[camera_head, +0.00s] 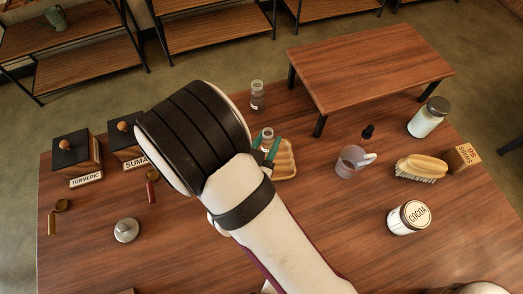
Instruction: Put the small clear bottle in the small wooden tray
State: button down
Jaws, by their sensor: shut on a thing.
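My gripper (267,147) has green fingers and is shut on a small clear bottle (267,134), which stands upright between them. The small wooden tray (286,160) is just right of and partly behind the fingers. The bottle is over or beside the tray's left part; I cannot tell whether it touches the tray. My arm hides the bottle's lower part and the tray's left side.
Another clear bottle with a dark label (257,98) stands behind. A raised wooden stand (370,60) is at the back right. Spice boxes (76,158) are left.

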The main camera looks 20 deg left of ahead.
aim_at(267, 153)
notch_tip(267, 153, down, 6)
jog(key=shift+r, duration=0.2)
jog(key=c, duration=0.5)
grip_release()
jog(key=shift+a+f, duration=0.1)
